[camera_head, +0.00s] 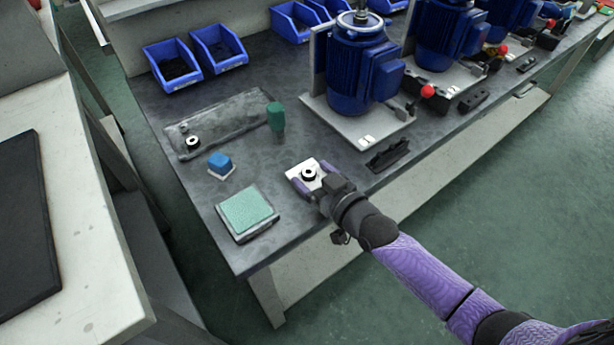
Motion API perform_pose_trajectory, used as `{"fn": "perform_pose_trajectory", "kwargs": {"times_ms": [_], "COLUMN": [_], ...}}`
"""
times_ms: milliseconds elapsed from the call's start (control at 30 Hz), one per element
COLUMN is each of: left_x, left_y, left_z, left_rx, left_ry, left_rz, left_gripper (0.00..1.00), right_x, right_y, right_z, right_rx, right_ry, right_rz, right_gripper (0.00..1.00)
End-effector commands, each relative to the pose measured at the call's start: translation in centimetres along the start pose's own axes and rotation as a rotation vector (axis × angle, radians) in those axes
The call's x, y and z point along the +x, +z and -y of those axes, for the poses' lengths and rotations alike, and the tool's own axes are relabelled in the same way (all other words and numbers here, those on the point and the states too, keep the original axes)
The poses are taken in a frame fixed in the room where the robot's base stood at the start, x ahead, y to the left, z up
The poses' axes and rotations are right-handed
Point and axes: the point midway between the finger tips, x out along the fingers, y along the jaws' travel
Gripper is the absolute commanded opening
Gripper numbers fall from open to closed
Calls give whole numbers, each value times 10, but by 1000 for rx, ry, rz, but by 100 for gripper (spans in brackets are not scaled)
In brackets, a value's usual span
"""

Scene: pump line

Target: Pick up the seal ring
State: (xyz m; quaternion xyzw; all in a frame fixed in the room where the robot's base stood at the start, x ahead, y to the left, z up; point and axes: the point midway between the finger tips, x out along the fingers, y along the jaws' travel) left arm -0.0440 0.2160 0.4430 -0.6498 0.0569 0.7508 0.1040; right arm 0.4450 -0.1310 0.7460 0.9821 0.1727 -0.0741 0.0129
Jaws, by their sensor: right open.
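A small black ring with a pale centre, which looks like the seal ring (309,174), lies on a white square pad (294,172) near the front edge of the workbench. My right gripper (311,176) is open, with its two purple fingers on either side of the ring, one to the left and one to the far right. I cannot tell whether the fingers touch the ring or the pad. My left gripper is not in view. A similar dark ring with a pale centre (193,142) sits in the grey tray (228,118) further back.
A green pad on a dark base (247,210), a blue block on a white plate (220,163) and a green-handled thing (276,116) are nearby. A blue pump motor (354,75) stands behind on a plate. A black bracket (388,154) lies right of the gripper. Blue bins (219,48) line the back.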

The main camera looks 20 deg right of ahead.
Motion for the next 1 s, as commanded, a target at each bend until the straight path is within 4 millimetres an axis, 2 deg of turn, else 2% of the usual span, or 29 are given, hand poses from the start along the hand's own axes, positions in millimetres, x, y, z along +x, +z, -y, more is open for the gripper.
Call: {"fn": "perform_pose_trajectory", "kwargs": {"times_ms": [100,267,367,600,667,700,1000], "left_x": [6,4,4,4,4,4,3], "left_y": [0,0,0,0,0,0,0], "left_z": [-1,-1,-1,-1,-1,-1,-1], "left_rx": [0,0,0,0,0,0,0], "left_ry": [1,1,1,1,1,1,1], "left_rz": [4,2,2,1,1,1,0], "left_gripper": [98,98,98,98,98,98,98], "right_x": [10,10,10,10,10,10,9], "right_y": [1,-1,-1,-1,-1,-1,-3], "right_z": [0,0,0,0,0,0,0], "right_rx": [0,-1,-1,-1,-1,-1,-1], "right_ry": [0,0,0,0,0,0,0], "right_rz": [0,0,0,0,0,0,0], "right_gripper": [83,83,66,16,3,0,0]}}
